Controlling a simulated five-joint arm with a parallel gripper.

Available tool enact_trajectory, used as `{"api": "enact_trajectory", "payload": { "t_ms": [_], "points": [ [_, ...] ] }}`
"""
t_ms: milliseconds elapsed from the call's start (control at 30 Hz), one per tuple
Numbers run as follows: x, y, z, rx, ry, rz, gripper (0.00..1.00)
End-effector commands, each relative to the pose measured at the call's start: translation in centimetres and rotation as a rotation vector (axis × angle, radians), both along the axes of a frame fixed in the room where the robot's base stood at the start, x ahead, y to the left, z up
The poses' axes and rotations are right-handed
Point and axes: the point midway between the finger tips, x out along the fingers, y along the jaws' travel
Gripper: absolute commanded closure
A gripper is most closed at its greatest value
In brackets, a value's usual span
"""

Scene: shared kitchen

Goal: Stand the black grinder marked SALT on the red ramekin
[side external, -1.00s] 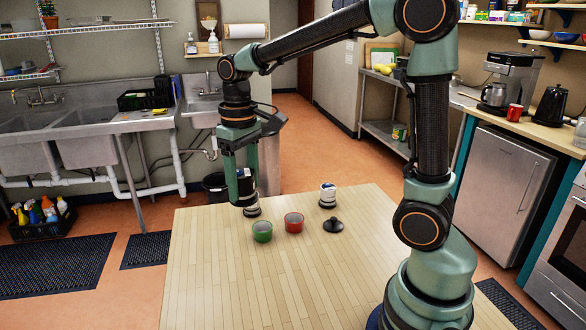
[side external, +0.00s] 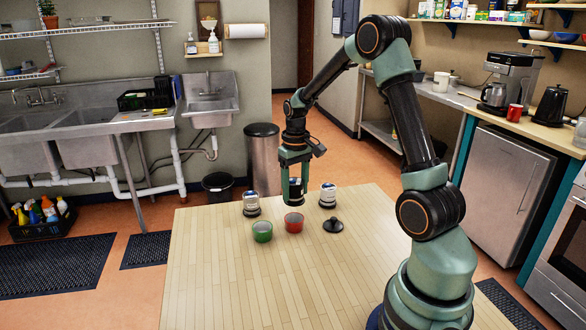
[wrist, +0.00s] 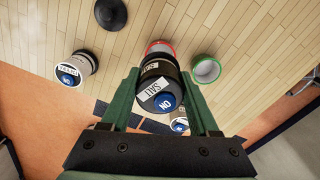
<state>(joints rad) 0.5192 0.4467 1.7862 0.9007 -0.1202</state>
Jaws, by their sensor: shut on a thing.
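The black grinder marked SALT (wrist: 156,88), with a white label and a blue round top, is between the fingers of my gripper (wrist: 165,105) in the wrist view. My gripper (side external: 294,195) is shut on it. In the side view the dark grinder (side external: 296,192) is held upright just above or behind the red ramekin (side external: 294,223). The red ramekin's rim (wrist: 160,46) shows past the grinder's far end in the wrist view, and the rest is hidden. I cannot tell whether they touch.
A green ramekin (side external: 262,232) stands left of the red one. Similar grinders stand at the back left (side external: 251,204) and back right (side external: 328,196). A black lid-like knobbed piece (side external: 333,226) lies to the right. The table's front (side external: 235,290) is clear.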

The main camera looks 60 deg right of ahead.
Motion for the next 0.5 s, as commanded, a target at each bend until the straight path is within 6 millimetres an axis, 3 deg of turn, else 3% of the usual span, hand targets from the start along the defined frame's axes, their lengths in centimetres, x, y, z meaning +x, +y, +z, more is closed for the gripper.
{"api": "enact_trajectory", "payload": {
  "t_ms": [500],
  "points": [
    [0.0,0.1,-4.1,0.0,0.001,0.001,1.0]
  ]
}}
